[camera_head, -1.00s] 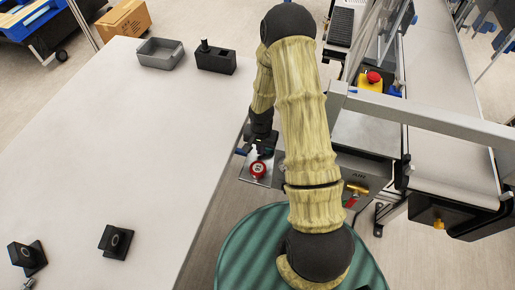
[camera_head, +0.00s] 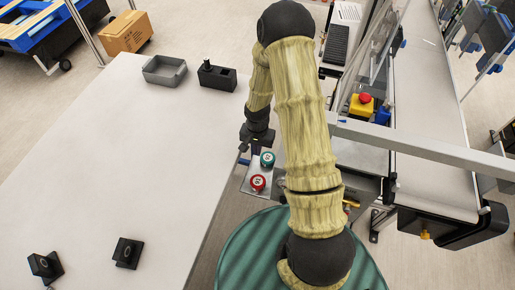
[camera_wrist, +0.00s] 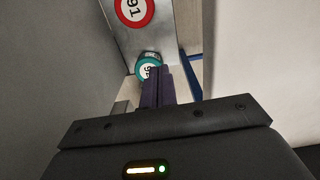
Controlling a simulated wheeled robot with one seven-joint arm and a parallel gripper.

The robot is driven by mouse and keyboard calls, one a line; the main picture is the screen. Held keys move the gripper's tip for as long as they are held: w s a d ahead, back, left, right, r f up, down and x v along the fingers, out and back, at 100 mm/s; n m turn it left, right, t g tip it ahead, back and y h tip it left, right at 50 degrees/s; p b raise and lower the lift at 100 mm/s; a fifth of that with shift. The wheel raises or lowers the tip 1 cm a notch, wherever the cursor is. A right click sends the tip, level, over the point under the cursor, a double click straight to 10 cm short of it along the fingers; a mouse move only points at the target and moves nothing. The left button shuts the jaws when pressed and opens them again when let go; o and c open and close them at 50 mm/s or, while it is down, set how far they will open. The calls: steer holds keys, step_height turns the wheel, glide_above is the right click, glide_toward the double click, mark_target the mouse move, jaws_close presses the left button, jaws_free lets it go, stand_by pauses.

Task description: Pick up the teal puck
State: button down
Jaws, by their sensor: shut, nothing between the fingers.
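The teal puck (camera_head: 267,159) has a pale label on top and lies on a small metal plate (camera_head: 249,181) beside the white table. It also shows in the wrist view (camera_wrist: 147,60), partly hidden by my fingers. A red puck (camera_head: 258,183) with a white label lies on the same plate, nearer to me; the wrist view shows it at the top edge (camera_wrist: 133,10). My gripper (camera_head: 256,149) is just beyond the teal puck in the head view. In the wrist view its dark fingers (camera_wrist: 158,80) are together and empty.
The white table (camera_head: 130,170) fills the left, with a grey tray (camera_head: 163,78), a black holder (camera_head: 217,82) and dark blocks (camera_head: 127,253) on it. A conveyor (camera_head: 430,110) with a metal rail (camera_head: 420,148) and a red stop button (camera_head: 364,99) is at right.

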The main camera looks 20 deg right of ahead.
steer(key=a+r+n+b, duration=0.2)
steer(key=a+n, duration=0.1)
steer(key=s+a+r+n+b, duration=0.1)
steer(key=a+r+n+b, duration=0.1)
steer(key=a+n+b, duration=0.1)
steer(key=a+r+n+h+b, duration=0.1)
steer(key=a+r+n+b, duration=0.1)
steer(key=a+n, duration=0.1)
steer(key=shift+s+a+n+g+b, duration=0.3)
steer(key=shift+s+a+n+b, duration=0.1)
steer(key=shift+n, duration=0.3)
steer(key=a+n+b, duration=0.1)
steer(key=s+a+r+n, duration=0.1)
steer(key=a+n, duration=0.1)
steer(key=s+a+n+b, duration=0.1)
steer(key=a, duration=0.1)
steer(key=shift+s+a+r+b, duration=0.15)
steer(key=shift+s+r+b, duration=0.05)
steer(key=shift+r+b, duration=0.1)
steer(key=shift+s+a+r+n+g, duration=0.3)
steer(key=shift+n+g, duration=0.1)
steer(key=shift+n, duration=0.2)
